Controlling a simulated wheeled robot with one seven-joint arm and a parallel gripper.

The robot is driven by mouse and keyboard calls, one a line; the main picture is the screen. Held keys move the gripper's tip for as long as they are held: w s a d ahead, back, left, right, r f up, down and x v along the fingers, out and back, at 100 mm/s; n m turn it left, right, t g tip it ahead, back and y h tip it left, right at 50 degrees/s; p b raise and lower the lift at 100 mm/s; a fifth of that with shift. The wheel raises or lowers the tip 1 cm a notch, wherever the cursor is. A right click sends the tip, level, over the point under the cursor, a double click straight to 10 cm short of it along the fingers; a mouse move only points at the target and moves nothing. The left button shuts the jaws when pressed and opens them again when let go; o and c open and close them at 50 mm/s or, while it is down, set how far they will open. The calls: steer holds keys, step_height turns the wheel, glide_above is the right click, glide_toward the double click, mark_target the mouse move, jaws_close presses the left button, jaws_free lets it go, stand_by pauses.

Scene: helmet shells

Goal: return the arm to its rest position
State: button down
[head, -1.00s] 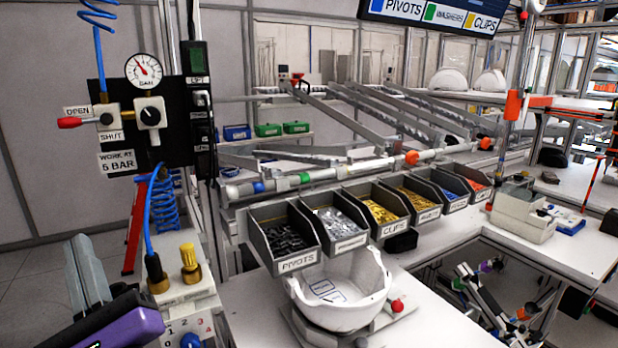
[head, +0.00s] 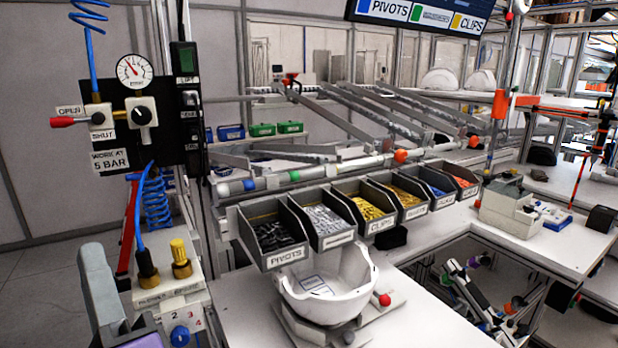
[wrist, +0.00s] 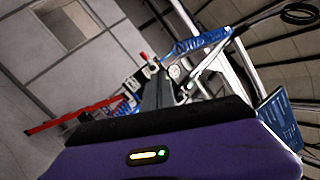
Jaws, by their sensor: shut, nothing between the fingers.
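My gripper (head: 97,285) is at the lower left of the head view, its grey fingers pointing up and its purple body cut off by the bottom edge. It is shut and empty. It is left of the regulator block with the brass fittings, in front of the air panel, and I see no contact. In the wrist view the purple gripper body fills the bottom and the dark grey fingers (wrist: 157,92) rise together from its middle. The rest of my arm is mostly out of view.
A white helmet shell (head: 330,290) sits on a stand on the bench, below the parts bins (head: 325,226). The air panel (head: 142,130), a blue coiled hose (head: 155,203) and the brass-fitted block (head: 178,305) stand near my gripper. Grey floor (head: 45,290) is open at left.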

steer(key=s+d+f+n+h, duration=0.3)
steer(key=d+f+n, duration=0.6)
steer(key=d, duration=0.5)
steer(key=s+d+f+n+h, duration=0.35)
steer(key=d+f+n, duration=0.35)
steer(key=d+f, duration=0.5)
steer(key=s+d+f+m+g+h, duration=0.1)
steer(key=s+d+f+h, duration=0.3)
steer(key=s+d, duration=0.5)
steer(key=s+d+f+m+g+h, duration=0.1)
steer(key=s+d+f+g+h, duration=0.2)
steer(key=s+d, duration=0.6)
steer(key=s+f+h, duration=0.2)
steer(key=s+h, duration=0.1)
steer(key=shift+s+d+f, duration=0.2)
steer(key=shift+s+d, duration=0.05)
steer(key=shift+s, duration=0.1)
